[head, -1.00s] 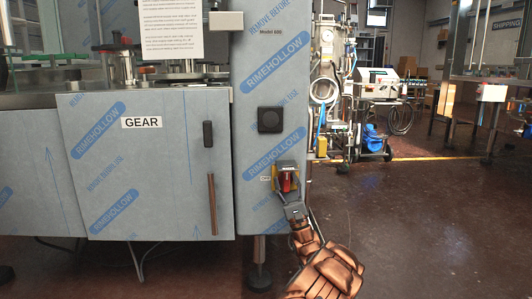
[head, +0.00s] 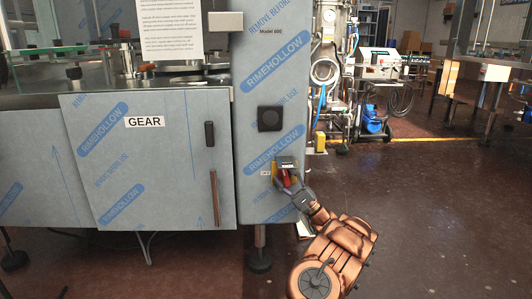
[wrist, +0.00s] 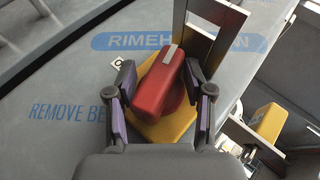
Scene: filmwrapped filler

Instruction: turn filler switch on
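The filler switch is a red handle (wrist: 160,82) on a yellow plate (wrist: 172,128), low on the filler's film-wrapped column (head: 270,100). In the head view the red handle (head: 284,178) is partly covered by my gripper (head: 290,188). In the wrist view my gripper (wrist: 160,80) has one finger on each side of the handle. The fingers look spread wider than the handle, with small gaps; light contact on one side cannot be ruled out. The handle looks slanted in the wrist view, its pale stripe at the upper end.
A dark-framed bracket (wrist: 215,35) stands just above the handle. A black square fitting (head: 270,119) is higher on the column. Left is the cabinet door marked GEAR (head: 145,160) with a brown bar handle (head: 215,198). Open floor (head: 430,210) lies to the right.

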